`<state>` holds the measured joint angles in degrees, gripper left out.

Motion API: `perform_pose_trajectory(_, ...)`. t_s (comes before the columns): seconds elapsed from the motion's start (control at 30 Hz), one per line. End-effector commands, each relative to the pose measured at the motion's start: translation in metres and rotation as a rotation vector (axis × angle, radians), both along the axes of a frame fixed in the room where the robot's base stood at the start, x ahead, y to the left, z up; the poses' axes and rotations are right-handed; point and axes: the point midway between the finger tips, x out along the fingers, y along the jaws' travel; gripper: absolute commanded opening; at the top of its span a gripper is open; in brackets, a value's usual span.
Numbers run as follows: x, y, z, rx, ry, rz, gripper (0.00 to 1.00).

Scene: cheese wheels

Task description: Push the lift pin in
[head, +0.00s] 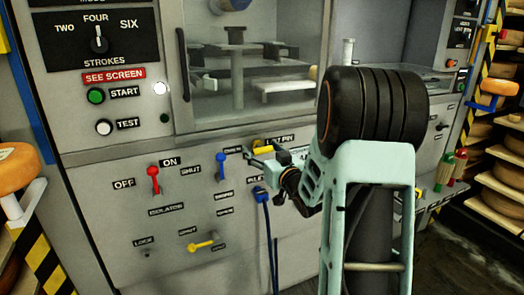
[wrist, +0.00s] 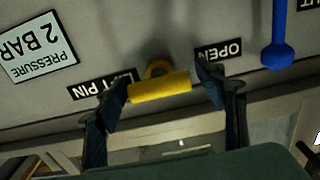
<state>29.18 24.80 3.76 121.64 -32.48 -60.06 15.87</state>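The lift pin is a yellow cross-bar handle with a round yellow collar behind it, on the grey machine panel. It shows between the fingers in the wrist view (wrist: 160,87) and partly behind my gripper in the head view (head: 263,149). A partly covered "LIFT PIN" label (wrist: 88,88) is beside it. My gripper (wrist: 165,85) is open, with one dark finger near each end of the yellow bar; it also shows in front of the panel in the head view (head: 268,160). I cannot tell whether either finger touches the bar.
A blue lever (head: 221,166), a red isolator lever (head: 154,180) and a yellow lever (head: 203,245) stick out of the panel. A blue handle with a hanging cable (head: 262,196) is just below my gripper. Cheese shelves (head: 497,205) stand at the right.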

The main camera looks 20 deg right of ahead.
Motion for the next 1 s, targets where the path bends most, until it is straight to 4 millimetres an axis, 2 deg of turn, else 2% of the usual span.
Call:
perform_pose_trajectory(0.27, -0.009, -0.001, 0.000, 0.000, 0.001, -0.002, 0.64)
perform_pose_trajectory(0.37, -0.023, -0.002, 0.000, 0.000, 0.001, -0.002, 0.64)
perform_pose_trajectory(0.7, -0.093, -0.004, 0.000, 0.001, 0.001, -0.003, 0.64)
perform_pose_trajectory(0.83, -0.110, -0.005, 0.000, 0.000, 0.001, -0.002, 0.64)
perform_pose_trajectory(1.0, -0.120, -0.004, 0.000, 0.000, 0.000, 0.000, 0.64)
